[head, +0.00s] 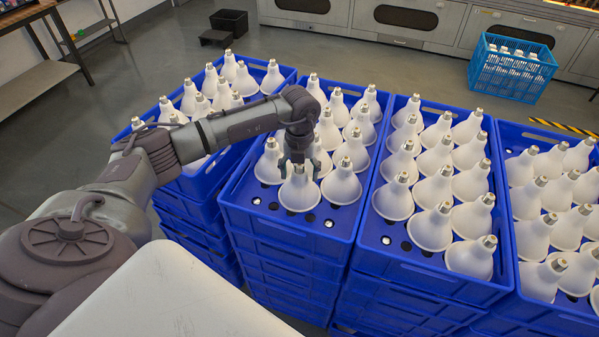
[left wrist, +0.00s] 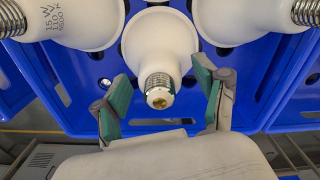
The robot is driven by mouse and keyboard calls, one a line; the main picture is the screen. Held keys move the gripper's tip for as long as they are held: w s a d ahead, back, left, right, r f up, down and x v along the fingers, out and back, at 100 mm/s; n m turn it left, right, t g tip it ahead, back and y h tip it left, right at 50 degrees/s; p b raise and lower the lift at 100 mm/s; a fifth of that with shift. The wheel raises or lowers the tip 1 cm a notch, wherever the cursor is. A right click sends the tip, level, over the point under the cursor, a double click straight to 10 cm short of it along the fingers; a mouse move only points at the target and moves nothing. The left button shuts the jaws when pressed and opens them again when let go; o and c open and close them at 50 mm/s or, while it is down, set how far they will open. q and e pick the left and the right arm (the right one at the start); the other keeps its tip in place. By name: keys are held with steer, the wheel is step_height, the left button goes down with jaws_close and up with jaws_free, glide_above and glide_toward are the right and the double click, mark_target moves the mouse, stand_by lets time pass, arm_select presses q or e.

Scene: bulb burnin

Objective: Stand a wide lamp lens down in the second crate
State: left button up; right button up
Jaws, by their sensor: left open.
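A wide white lamp (head: 299,192) stands lens down, screw cap up, in the front part of the second blue crate (head: 290,238) from the left. My left gripper (head: 298,167) is directly over it, pointing down. In the left wrist view my gripper (left wrist: 162,80) is open, one green-padded finger on each side of the lamp's metal cap (left wrist: 160,90). The fingers look apart from the cap. The lamp's white body (left wrist: 160,45) widens away from the fingers. Its lens is hidden beneath it. My right gripper is not in view.
Neighbouring lamps stand close, including one to the right (head: 341,184) and one behind left (head: 269,163). Holed floor shows along the crate's front. The leftmost crate (head: 200,182), third crate (head: 440,278) and fourth crate (head: 560,315) hold several lamps each. A light-blue basket (head: 512,75) stands farther back.

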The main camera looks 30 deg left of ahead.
arm_select(q)
step_height(320, 180, up, 11)
steer(key=shift+f+b, duration=0.15)
steer(key=shift+b, duration=0.9)
steer(key=shift+r, duration=0.5)
